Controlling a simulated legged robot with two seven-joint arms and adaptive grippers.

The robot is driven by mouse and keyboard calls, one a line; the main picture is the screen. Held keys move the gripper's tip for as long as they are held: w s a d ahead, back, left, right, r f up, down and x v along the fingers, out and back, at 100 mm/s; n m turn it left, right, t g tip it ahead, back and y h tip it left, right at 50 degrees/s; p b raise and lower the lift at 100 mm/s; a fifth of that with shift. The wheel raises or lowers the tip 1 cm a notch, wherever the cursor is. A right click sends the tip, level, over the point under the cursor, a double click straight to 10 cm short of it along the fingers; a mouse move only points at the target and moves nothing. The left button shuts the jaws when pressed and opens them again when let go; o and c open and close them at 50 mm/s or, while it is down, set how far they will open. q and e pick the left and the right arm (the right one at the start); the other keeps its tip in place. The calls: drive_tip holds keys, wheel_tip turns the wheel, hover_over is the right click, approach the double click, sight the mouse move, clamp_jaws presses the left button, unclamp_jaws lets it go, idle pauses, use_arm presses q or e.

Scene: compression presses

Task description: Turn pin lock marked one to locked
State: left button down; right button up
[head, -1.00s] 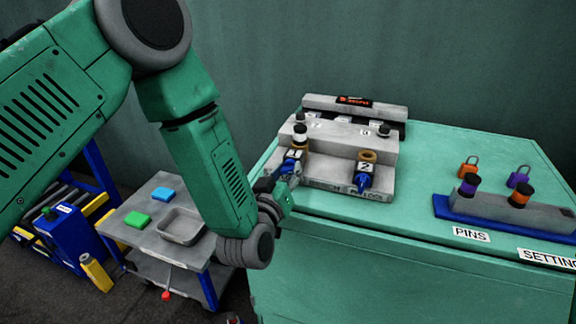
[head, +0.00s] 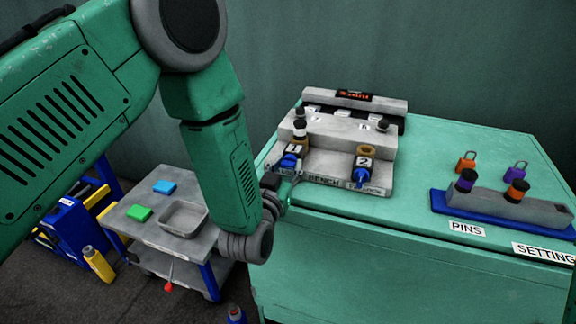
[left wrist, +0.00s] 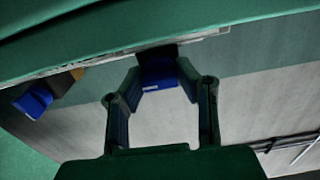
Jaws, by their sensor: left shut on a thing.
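The pin lock marked one (head: 289,161) sits at the left front of the grey bench fixture (head: 330,165), with a blue handle below its label. My left gripper (head: 286,177) is at its front, shut on that handle. In the left wrist view the blue handle (left wrist: 158,76) lies between my two fingers. The lock's inner parts are partly hidden by my gripper. The pin lock marked two (head: 362,172), with a blue handle and a brass ring, stands apart to the right. My right gripper is out of view.
A blue tray (head: 446,207) holds a grey block with purple and orange pins on the right of the green cabinet (head: 420,262). Two padlocks stand behind it. A grey cart (head: 142,226) with a metal pan stands at the left.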

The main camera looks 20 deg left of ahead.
use_arm(q)
drive_tip(key=shift+s+f, duration=0.2)
drive_tip(key=shift+f, duration=0.2)
drive_tip(key=c, duration=1.5)
unclamp_jaws()
drive_tip(key=shift+c, duration=0.2)
drive_tip(key=shift+o, duration=0.3)
drive_tip(key=shift+w+r, duration=0.1)
drive_tip(key=s, duration=1.2)
drive_tip(key=shift+a, duration=0.15)
drive_tip(key=s+a+f+g, duration=0.3)
drive_tip(key=s+f+g, duration=0.15)
drive_tip(key=f, duration=0.35)
drive_tip(key=s+a+f+g, duration=0.3)
drive_tip(key=s+f+g, duration=0.15)
drive_tip(key=f, duration=0.45)
drive_tip(key=s+a+f+g, duration=0.2)
drive_tip(key=s+f+g, duration=0.1)
drive_tip(key=s, duration=0.4)
drive_tip(key=s+a+f+g, duration=0.3)
drive_tip(key=s+g, duration=0.2)
drive_tip(key=s, duration=0.3)
drive_tip(key=shift+s+a+y, duration=0.15)
drive_tip(key=shift+s+y, duration=0.1)
drive_tip(key=shift+y, duration=0.05)
